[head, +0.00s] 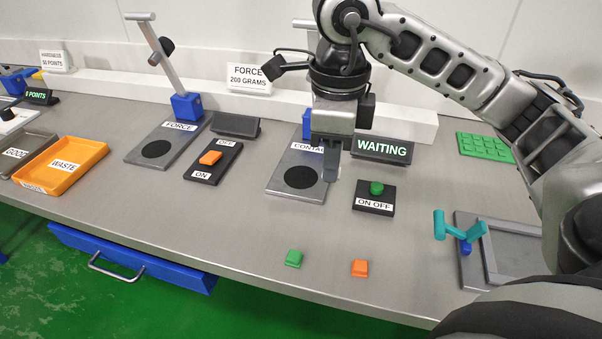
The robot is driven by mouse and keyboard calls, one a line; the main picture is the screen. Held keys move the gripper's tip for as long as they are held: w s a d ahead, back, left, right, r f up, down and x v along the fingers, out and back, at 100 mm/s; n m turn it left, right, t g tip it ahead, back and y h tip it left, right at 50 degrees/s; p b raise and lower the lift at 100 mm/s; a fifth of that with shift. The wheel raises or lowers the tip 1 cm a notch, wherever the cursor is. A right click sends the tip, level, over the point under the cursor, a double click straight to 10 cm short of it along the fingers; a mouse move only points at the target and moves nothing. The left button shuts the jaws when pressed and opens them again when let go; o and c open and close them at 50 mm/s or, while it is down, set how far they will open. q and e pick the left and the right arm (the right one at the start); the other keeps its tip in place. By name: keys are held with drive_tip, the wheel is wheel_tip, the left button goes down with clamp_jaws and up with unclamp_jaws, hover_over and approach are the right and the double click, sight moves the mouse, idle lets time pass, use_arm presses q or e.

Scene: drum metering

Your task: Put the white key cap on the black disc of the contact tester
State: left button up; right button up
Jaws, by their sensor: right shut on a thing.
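The contact tester (283,187) is a grey plate with a black disc (299,177) and a label partly covered by my right gripper. The disc shows bare. My right gripper (331,174) points down over the right edge of the plate, right of the disc. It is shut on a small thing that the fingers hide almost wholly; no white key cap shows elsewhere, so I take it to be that. I cannot tell its height above the plate. My left gripper is not in view.
A sign reading WAITING (381,149) stands behind an ON OFF box with a green button (376,188). A green cap (293,258) and an orange cap (360,268) lie in front. The force tester (160,148) and orange waste tray (62,165) are left, a teal-handled fixture (465,240) right.

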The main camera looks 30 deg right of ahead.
drive_tip(key=shift+d+r+m, duration=0.1)
drive_tip(key=shift+d+m, duration=0.05)
drive_tip(key=shift+m, duration=0.25)
drive_tip(key=w+d+f+p, duration=0.15)
drive_tip(key=w+f, duration=0.25)
drive_tip(key=w, duration=0.5)
hover_over(301, 176)
drive_tip(key=f, duration=0.3)
drive_tip(key=s+f, duration=0.1)
drive_tip(key=f, duration=0.1)
drive_tip(key=shift+a, duration=0.2)
drive_tip(key=shift+w+d+f, duration=0.1)
drive_tip(key=shift+w+f, duration=0.25)
drive_tip(key=shift+f, duration=0.05)
wheel_tip(301, 176, down, 3)
drive_tip(key=shift+p, duration=0.55)
drive_tip(key=shift+f, duration=0.25)
drive_tip(key=o, duration=0.9)
drive_tip(key=shift+o, duration=0.2)
drive_tip(key=shift+r, duration=0.15)
drive_tip(key=shift+w+r, duration=0.1)
drive_tip(key=shift+r, duration=0.15)
use_arm(q)
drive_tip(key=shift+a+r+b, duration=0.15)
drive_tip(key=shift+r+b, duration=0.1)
drive_tip(key=shift+b, duration=0.5)
use_arm(e)
wheel_tip(301, 176, up, 12)
drive_tip(key=shift+f, duration=0.15)
